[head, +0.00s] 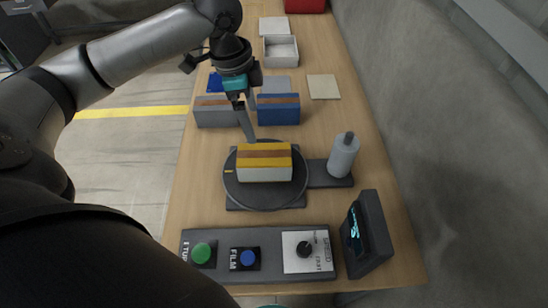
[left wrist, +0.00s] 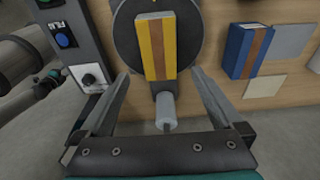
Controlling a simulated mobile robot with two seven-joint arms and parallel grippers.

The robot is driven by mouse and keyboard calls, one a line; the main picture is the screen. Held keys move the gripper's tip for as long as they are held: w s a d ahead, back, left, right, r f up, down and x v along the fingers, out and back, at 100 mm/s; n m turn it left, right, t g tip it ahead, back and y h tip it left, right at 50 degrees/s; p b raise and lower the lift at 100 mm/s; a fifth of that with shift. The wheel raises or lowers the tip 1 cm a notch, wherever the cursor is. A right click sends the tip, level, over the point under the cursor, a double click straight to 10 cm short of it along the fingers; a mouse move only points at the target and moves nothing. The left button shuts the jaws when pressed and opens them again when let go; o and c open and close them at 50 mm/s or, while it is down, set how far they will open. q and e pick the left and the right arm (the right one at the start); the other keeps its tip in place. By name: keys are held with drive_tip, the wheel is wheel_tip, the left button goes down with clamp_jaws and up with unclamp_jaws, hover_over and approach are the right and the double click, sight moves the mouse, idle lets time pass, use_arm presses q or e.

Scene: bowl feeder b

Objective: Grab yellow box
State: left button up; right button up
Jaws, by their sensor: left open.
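The yellow box (head: 265,159) has a brown stripe on top and a white front side. It lies on a round dark turntable (head: 237,192) in the head view. In the left wrist view, the yellow box (left wrist: 156,48) shows between and beyond the spread fingers. My left gripper (head: 247,120) is open and empty, above and behind the box and apart from it. Its two fingers also show in the left wrist view (left wrist: 160,92). My right gripper is in neither view.
A grey box (head: 217,117) and a blue box (head: 279,115) stand behind the turntable. A grey cylinder (head: 343,158) stands to its right. A control panel (head: 218,270) with buttons and a dark screen (head: 356,233) are in front. A white tray (head: 281,51) stands farther back.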

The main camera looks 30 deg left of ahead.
sight(264, 154)
use_arm(q)
drive_tip(key=f, duration=0.2)
drive_tip(key=f+b, duration=0.1)
drive_tip(key=f, duration=0.2)
drive_tip(key=d+f, duration=0.1)
drive_tip(key=f, duration=0.2)
drive_tip(key=shift+w+b, duration=0.25)
drive_tip(key=shift+b, duration=0.1)
drive_tip(key=shift+w+d+f+b, duration=0.1)
drive_tip(key=shift+d+f+b, duration=0.15)
drive_tip(key=shift+f, duration=0.7)
drive_tip(key=shift+w+d+f+b, duration=0.1)
drive_tip(key=shift+d+f+b, duration=0.1)
drive_tip(key=shift+f, duration=0.75)
drive_tip(key=shift+w+d+f+b, duration=0.15)
drive_tip(key=shift+f+b, duration=0.1)
drive_tip(key=shift+f, duration=0.7)
drive_tip(key=shift+s, duration=0.1)
drive_tip(key=shift+c, duration=0.4)
drive_tip(key=shift+r, duration=0.1)
clamp_jaws()
